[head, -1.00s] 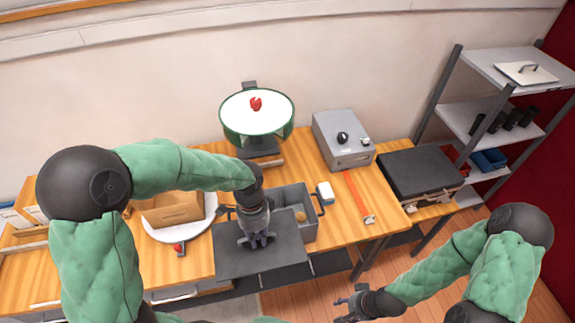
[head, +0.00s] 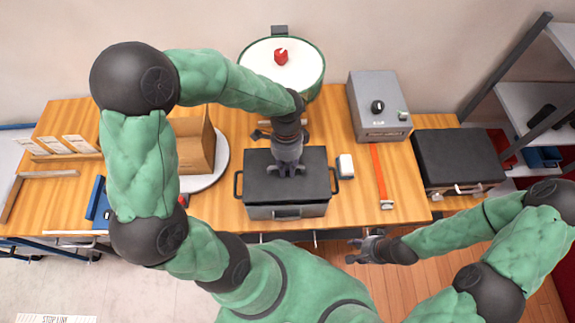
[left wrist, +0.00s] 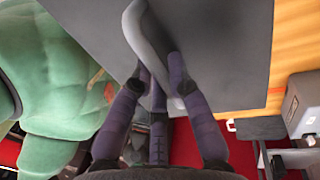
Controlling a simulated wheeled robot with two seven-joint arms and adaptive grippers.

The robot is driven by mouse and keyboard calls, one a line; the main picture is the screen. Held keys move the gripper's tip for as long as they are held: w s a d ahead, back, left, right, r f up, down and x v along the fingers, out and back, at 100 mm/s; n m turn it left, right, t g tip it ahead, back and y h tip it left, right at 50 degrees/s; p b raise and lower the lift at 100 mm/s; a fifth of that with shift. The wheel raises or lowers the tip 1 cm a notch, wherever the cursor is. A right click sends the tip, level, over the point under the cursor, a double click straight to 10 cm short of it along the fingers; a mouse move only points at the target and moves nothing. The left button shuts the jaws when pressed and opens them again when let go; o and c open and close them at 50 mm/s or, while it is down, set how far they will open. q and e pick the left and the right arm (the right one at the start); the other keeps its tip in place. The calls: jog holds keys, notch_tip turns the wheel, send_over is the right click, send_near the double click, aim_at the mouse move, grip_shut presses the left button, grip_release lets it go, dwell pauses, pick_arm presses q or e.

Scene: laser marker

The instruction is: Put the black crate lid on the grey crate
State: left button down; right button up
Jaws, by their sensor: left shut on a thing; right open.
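The black crate lid (head: 257,180) is over the grey crate (head: 310,210) and covers its opening in the head view. Its edges line up closely with the crate's rim. I cannot tell whether it rests on the rim or hangs slightly above. My left gripper (head: 287,172) is shut on the lid's handle at the middle of its top. In the left wrist view, the left gripper's fingers (left wrist: 165,90) close around the grey handle (left wrist: 147,45) of the lid (left wrist: 225,50). The crate's inside is hidden. My right gripper (head: 360,250) is open and empty, off the table's front edge.
A white block (head: 345,166) stands close to the crate's right side. A round white plate (head: 213,165) with a cardboard box (head: 195,145) is left. A black case (head: 458,158) lies right.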

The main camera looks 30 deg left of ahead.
pick_arm(q)
jog(key=shift+f+b, duration=0.85)
jog(key=shift+f, duration=0.45)
jog(key=c, duration=1.1)
grip_release()
jog(key=shift+r, duration=0.1)
jog(key=shift+r+p, duration=3.85)
jog(key=shift+r, duration=0.6)
jog(key=shift+s+f, duration=0.1)
